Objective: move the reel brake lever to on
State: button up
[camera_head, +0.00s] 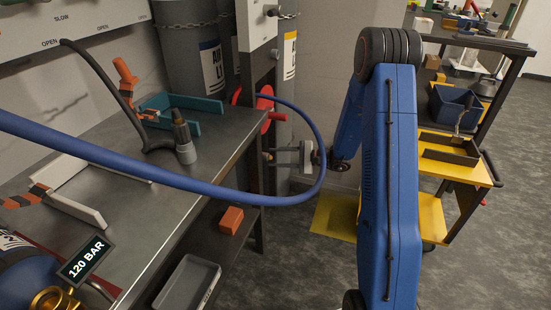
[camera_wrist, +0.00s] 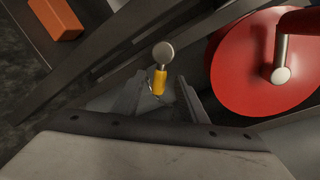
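The reel brake lever shows in the wrist view as a short stalk with a grey ball knob and a yellow sleeve (camera_wrist: 159,82). It stands between the two fingers of my gripper (camera_wrist: 157,88), which are apart, with a visible gap on each side. A red reel (camera_wrist: 250,65) with a crank handle is just to the right of the lever. In the head view my gripper (camera_head: 271,155) is at the bench's right end, below the red reel (camera_head: 266,101). The lever is too small there to make out clearly. I cannot tell its on or off marking.
A blue hose (camera_head: 180,184) loops across the bench and passes close to my gripper. The metal bench (camera_head: 125,215) is at left, with an orange block (camera_head: 231,220) and a grey tray (camera_head: 187,285) lower down. A yellow cart (camera_head: 457,165) stands at right.

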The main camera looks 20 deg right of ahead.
jog(key=v, duration=1.7)
jog(key=s+a+r+n+g+h, duration=0.2)
jog(key=s+a+r+n+g, duration=0.2)
jog(key=s+a+r, duration=0.35)
jog(key=s+a+r+n+g+h, duration=0.3)
jog(key=s+a+r+n, duration=0.1)
jog(key=s+a, duration=0.5)
jog(key=s+d+r+n+t+h, duration=0.2)
jog(key=s+r+n+h, duration=0.1)
jog(key=s, duration=0.7)
jog(key=s+d+r+n+t+h, duration=0.2)
jog(key=s+h, duration=0.4)
jog(key=s, duration=0.4)
jog(key=shift+d+r+n, duration=0.3)
jog(key=shift+r+n, duration=0.1)
jog(key=shift+r, duration=0.2)
